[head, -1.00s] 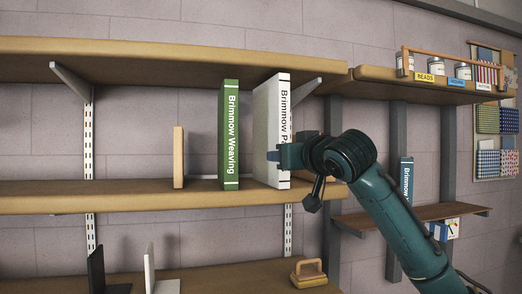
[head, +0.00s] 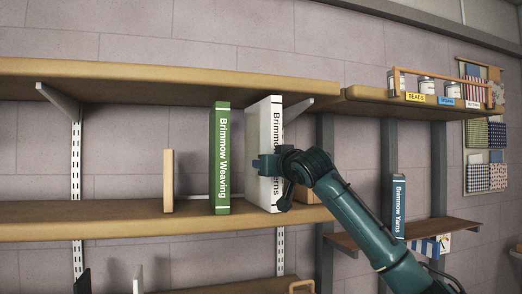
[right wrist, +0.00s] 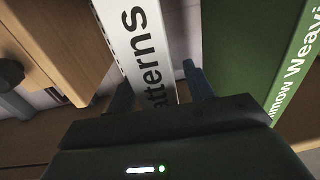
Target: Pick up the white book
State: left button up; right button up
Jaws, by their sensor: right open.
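The white book (head: 264,125) stands upright on the middle shelf, to the right of the green book (head: 219,155). My right gripper (head: 265,163) is in front of its spine at about mid-height and hides part of the lettering. In the right wrist view, the white book's spine (right wrist: 141,35), reading "tterns", lies between the two open fingers of my right gripper (right wrist: 157,92). One finger is at its left side, the other in the gap towards the green book (right wrist: 255,50). I cannot tell whether either finger touches the book. My left gripper is not in view.
A thin wooden upright (head: 168,181) stands left of the green book. A wooden object (head: 306,197) is just right of the white book. A blue book (head: 398,207) stands on a lower right shelf. The upper shelf (head: 200,82) overhangs the books.

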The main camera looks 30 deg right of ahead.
jog(key=shift+w+d, duration=0.1)
jog(key=shift+w, duration=0.7)
jog(key=shift+c, duration=0.3)
grip_shut()
jog(key=shift+r, duration=0.2)
